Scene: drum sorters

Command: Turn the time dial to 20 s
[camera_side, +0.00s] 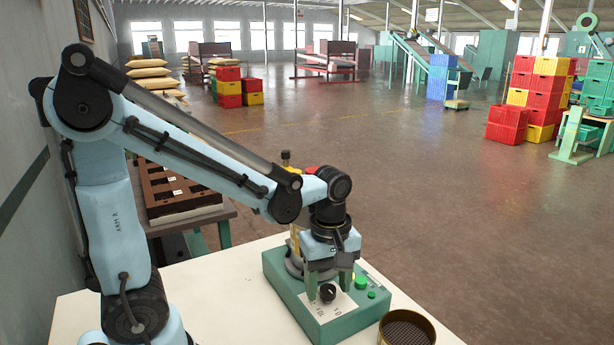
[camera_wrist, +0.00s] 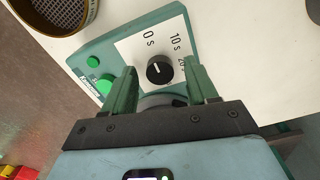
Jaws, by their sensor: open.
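The time dial (camera_side: 327,292) is a round black knob on the white scale plate of a green control box (camera_side: 285,283). In the wrist view the dial (camera_wrist: 159,71) shows a small white mark, turned roughly toward the 0 s side of the scale; its exact reading is hard to tell. The scale plate (camera_wrist: 137,48) reads 0 s, 10 s and 20 s. My gripper (camera_wrist: 160,68) is open, with one green finger on each side of the dial and a gap to it on both sides. In the side view my gripper (camera_side: 328,284) points down at the dial.
Green buttons (camera_side: 361,282) sit beside the scale on the box. A round sieve (camera_side: 407,316) stands close to the box at the front right. A yellow-topped device (camera_side: 287,160) rises behind my wrist. The white table (camera_side: 225,305) is clear left of the box.

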